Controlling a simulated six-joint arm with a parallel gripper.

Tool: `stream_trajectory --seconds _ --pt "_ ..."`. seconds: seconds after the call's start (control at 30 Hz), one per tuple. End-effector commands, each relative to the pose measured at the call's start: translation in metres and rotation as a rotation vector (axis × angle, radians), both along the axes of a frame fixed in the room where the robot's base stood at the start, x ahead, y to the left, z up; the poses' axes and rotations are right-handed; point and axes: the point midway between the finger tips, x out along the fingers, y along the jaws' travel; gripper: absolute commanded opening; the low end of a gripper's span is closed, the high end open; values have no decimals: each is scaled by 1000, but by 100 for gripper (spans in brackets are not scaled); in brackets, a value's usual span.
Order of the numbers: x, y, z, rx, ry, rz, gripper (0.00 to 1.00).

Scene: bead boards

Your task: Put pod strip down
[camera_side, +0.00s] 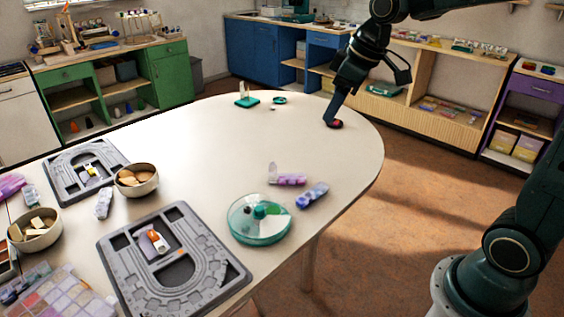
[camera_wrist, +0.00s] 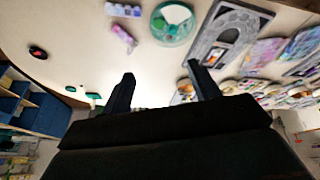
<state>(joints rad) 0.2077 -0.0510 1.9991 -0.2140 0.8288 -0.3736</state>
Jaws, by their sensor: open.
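A purple pod strip (camera_side: 287,179) with one lid raised lies on the white table, right of centre. A blue pod strip (camera_side: 312,195) lies beside it, nearer the table's right edge. Both also show in the wrist view, the purple strip (camera_wrist: 122,37) and the blue strip (camera_wrist: 122,10). Another pale strip (camera_side: 104,203) lies between the two bead boards. My gripper (camera_side: 336,112) points down at the table's far right part, away from these strips. In the wrist view my gripper (camera_wrist: 161,72) has its fingers spread, with nothing between them.
A round teal tray (camera_side: 258,232) stands beside the strips. The near grey bead board (camera_side: 130,280) and far bead board (camera_side: 58,185) lie left, with bowls (camera_side: 137,190) of blocks. A red-and-black disc (camera_wrist: 38,52) lies near the rounded edge. The table's middle is clear.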

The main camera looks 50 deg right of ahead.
Motion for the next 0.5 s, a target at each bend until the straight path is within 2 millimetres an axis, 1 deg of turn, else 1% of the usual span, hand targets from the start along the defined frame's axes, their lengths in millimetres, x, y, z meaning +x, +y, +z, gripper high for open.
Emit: stream_trajectory --seconds 0.03,0.23,0.5 --pt "-14 6 6 0 -10 -16 61" --pt "-64 21 15 10 -32 -96 61" --pt "-132 34 13 34 -67 -207 61"
